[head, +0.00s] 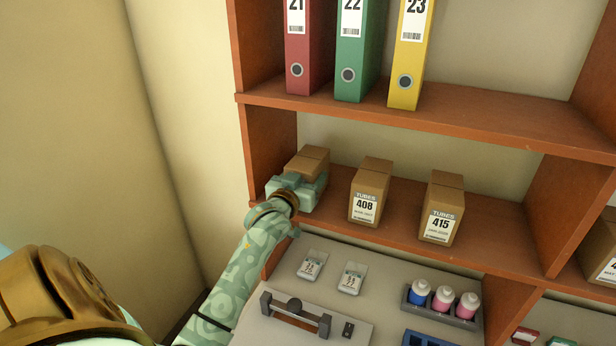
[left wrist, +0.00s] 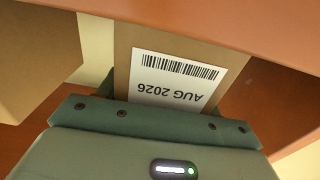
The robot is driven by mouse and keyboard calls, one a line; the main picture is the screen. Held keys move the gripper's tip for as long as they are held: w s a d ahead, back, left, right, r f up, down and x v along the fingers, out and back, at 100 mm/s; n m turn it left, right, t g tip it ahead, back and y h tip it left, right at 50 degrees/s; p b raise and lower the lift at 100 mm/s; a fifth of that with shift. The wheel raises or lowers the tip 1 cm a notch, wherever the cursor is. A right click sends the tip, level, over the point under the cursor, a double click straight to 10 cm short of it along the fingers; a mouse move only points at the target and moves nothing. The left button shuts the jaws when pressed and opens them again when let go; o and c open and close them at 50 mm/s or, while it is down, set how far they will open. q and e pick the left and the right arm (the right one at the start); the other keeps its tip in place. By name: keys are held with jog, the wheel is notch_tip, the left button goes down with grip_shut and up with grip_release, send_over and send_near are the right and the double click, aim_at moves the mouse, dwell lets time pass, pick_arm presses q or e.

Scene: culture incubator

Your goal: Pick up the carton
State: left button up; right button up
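A brown carton (head: 311,157) stands at the left end of the middle shelf, its front mostly hidden by my left gripper (head: 299,184). In the left wrist view, the carton (left wrist: 190,48) fills the space in front of my palm, with a white label reading AUG 2026 and a barcode. My left gripper (left wrist: 178,108) has a finger on either side of the carton, close to its sides. I cannot tell whether the fingers press on it. No lift off the shelf shows. My right gripper is not in view.
Cartons 408 (head: 368,192) and 415 (head: 441,208) stand to the right on the same shelf (head: 400,214). The shelf above (head: 480,117) holds binders 21, 22 and 23. A wooden side panel (head: 269,148) is close on the left. Bottles (head: 442,298) stand below.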

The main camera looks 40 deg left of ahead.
pick_arm(q)
jog(key=c, duration=0.5)
jog(key=shift+r, duration=0.1)
